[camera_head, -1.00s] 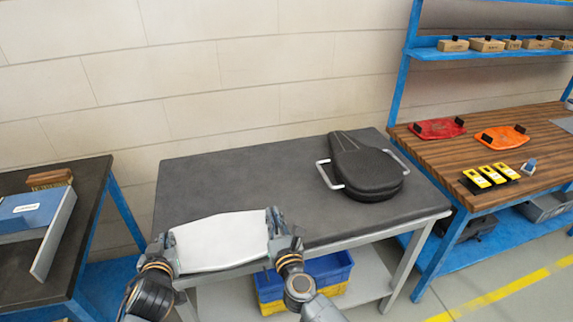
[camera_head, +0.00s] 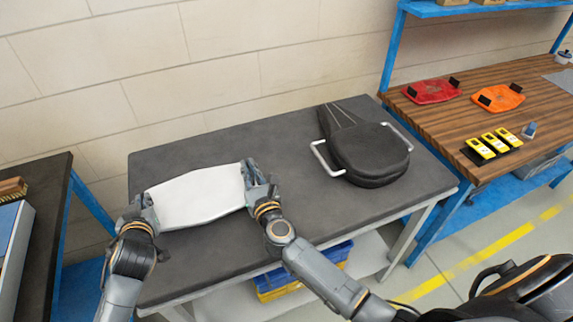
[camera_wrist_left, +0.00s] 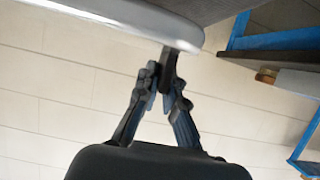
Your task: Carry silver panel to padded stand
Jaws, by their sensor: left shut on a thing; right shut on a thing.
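The silver panel (camera_head: 198,197) is a pale, flat plate with shaped ends, in the head view over the left part of a dark grey-topped table (camera_head: 300,213), which looks like the padded stand. My left gripper (camera_head: 143,208) is shut on its left end and my right gripper (camera_head: 257,181) on its right end. In the left wrist view, the left fingers (camera_wrist_left: 167,88) close on a dark tab under the panel's rounded edge (camera_wrist_left: 110,18). I cannot tell whether the panel touches the tabletop.
A black padded seat-like piece (camera_head: 368,155) with white handles lies on the table's right part. A wooden bench (camera_head: 455,120) at right holds red (camera_head: 432,91) and orange (camera_head: 498,98) panels. A dark table (camera_head: 48,190) stands at left. The middle of the grey tabletop is clear.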

